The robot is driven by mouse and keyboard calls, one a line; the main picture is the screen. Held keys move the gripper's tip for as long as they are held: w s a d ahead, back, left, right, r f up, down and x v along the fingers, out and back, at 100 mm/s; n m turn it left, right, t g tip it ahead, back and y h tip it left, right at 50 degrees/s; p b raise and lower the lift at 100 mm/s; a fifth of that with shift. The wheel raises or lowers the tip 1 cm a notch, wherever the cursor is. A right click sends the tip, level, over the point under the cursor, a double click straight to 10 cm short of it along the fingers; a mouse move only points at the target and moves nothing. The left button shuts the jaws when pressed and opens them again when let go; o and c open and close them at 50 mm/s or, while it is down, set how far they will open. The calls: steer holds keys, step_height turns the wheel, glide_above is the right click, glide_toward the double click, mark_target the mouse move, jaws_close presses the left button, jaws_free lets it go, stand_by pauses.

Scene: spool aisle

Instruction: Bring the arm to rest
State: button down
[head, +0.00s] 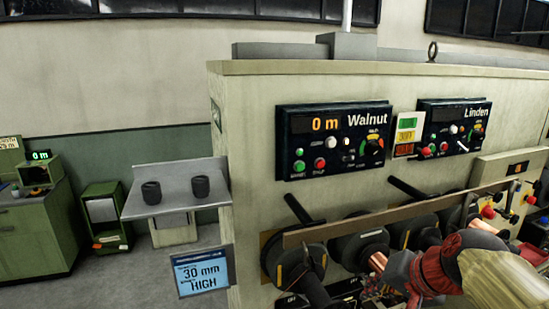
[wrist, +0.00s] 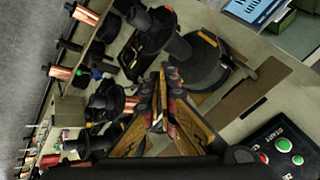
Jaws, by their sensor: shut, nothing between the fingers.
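My arm (head: 455,265), with red and cream links, reaches in from the lower right of the head view, in front of the spool rack. My gripper (wrist: 168,78) shows in the middle of the wrist view. Behind the fingertips in that view are black spools (wrist: 195,75). I cannot tell how far the fingers are from them. In the head view the gripper is hard to make out against the spools.
The panel labelled Walnut (head: 335,138) and the panel labelled Linden (head: 452,128) are on the machine wall. Black spools (head: 358,243) on rods stick out below them, behind a brown bar (head: 350,225). A grey shelf (head: 165,208) holds two dark cups.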

steer(key=s+a+f+n+g+h+b, duration=0.1)
steer(key=s+f+n+b, duration=0.5)
steer(key=s+f+b, duration=0.6)
steer(key=s+a+f+h, duration=0.1)
steer(key=s+f, duration=0.3)
steer(key=f, duration=0.3)
steer(key=shift+f, duration=0.35)
